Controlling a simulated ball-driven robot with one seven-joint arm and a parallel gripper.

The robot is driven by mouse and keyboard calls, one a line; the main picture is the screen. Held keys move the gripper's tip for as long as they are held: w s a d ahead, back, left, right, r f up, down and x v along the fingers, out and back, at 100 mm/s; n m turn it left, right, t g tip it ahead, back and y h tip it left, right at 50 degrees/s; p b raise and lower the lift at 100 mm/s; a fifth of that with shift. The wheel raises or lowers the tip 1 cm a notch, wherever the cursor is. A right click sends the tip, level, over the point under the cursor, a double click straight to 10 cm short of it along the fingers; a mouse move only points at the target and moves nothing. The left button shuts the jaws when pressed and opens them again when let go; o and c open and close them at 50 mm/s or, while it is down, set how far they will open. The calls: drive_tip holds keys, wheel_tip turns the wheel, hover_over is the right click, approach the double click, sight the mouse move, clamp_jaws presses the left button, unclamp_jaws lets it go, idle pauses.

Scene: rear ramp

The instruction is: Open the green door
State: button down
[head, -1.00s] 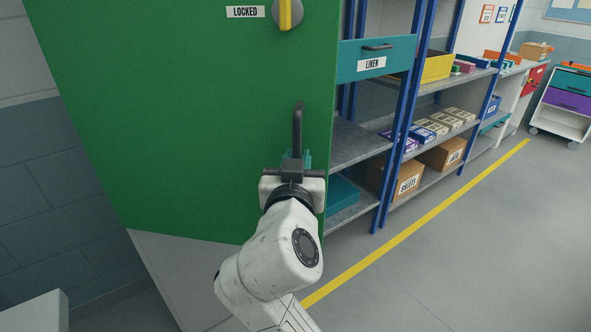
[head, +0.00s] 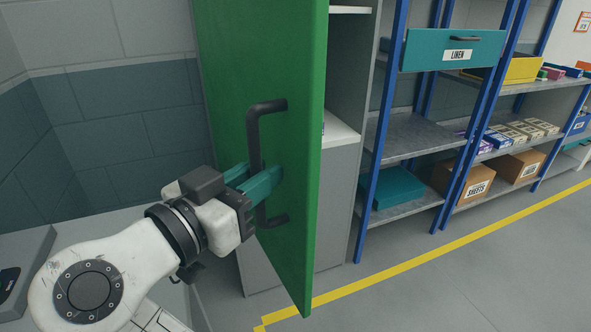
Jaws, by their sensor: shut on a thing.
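The green door (head: 300,150) stands swung open, seen at a steep angle in the head view. Its dark bar handle (head: 253,140) is upright on the door's face. My gripper (head: 262,183) has its teal fingers shut on the lower half of the handle. The grey cabinet (head: 340,180) behind the door shows part of its inside, with a pale shelf (head: 340,131). The rest of the inside is hidden by the door.
Blue-framed shelving (head: 405,130) stands right of the cabinet, with a teal LINEN drawer (head: 452,50) and cardboard boxes (head: 470,184). A yellow line (head: 430,256) crosses the clear grey floor. A grey-topped surface (head: 100,228) lies at the left, by the wall.

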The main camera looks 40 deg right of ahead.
drive_tip(key=shift+w+a, duration=0.2)
drive_tip(key=shift+a, duration=0.5)
drive_tip(key=c, duration=1.2)
unclamp_jaws()
drive_tip(key=shift+o, duration=0.2)
drive_tip(key=shift+r, duration=0.1)
